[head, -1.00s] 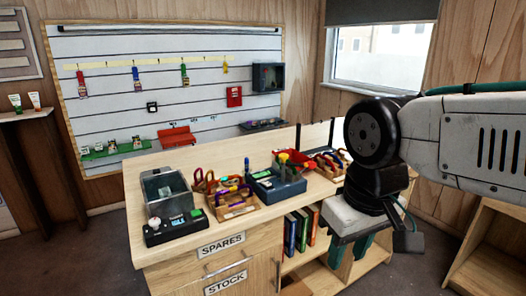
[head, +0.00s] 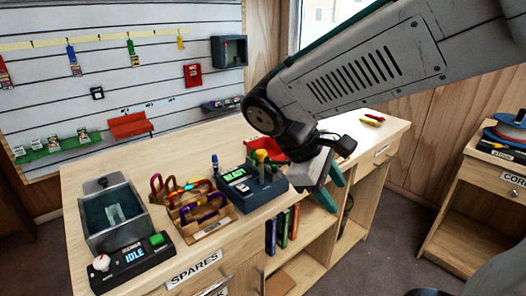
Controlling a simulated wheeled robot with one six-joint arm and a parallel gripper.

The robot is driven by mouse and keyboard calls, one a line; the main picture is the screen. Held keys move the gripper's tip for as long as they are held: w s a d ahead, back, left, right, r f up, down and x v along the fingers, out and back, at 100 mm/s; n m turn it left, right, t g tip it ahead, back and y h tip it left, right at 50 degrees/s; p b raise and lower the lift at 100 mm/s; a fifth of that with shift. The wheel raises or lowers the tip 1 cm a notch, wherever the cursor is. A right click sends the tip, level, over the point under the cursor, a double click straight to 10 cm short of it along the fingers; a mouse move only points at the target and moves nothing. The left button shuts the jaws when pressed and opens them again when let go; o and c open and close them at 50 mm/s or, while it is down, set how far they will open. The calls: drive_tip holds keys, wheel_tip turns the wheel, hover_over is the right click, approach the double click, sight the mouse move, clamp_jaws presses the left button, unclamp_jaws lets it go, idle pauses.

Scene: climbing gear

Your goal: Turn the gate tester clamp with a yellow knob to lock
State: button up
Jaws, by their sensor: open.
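The gate tester (head: 262,190) is a dark blue box with a lit green display, standing on the wooden bench. A yellow knob (head: 261,155) stands up at its back, on the clamp; the knob's exact turn is too small to tell. My gripper (head: 333,195) has teal fingers and is open and empty. In the picture it hangs just right of the tester, apart from the knob. My arm's wrist covers part of the bench behind and right of the tester.
A wooden rack of coloured carabiners (head: 203,217) stands left of the tester, close by. A cleaner box (head: 133,255) reading IDLE is farther left. A red bin (head: 265,147) sits behind the tester. The bench's right end (head: 375,140) is mostly clear.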

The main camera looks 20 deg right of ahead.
drive_tip(key=w+a+f+n+t+h, duration=0.15)
drive_tip(key=w+a+n+h, duration=0.35)
drive_tip(key=w, duration=0.5)
drive_tip(key=n+t+h, duration=0.6)
drive_tip(key=n, duration=0.3)
approach(257, 154)
drive_tip(key=x, duration=0.4)
drive_tip(key=shift+s, duration=0.15)
drive_tip(key=shift+w+d, duration=0.2)
drive_tip(key=x, duration=0.7)
clamp_jaws()
drive_tip(key=shift+a+t, duration=0.1)
drive_tip(key=shift+t, duration=0.15)
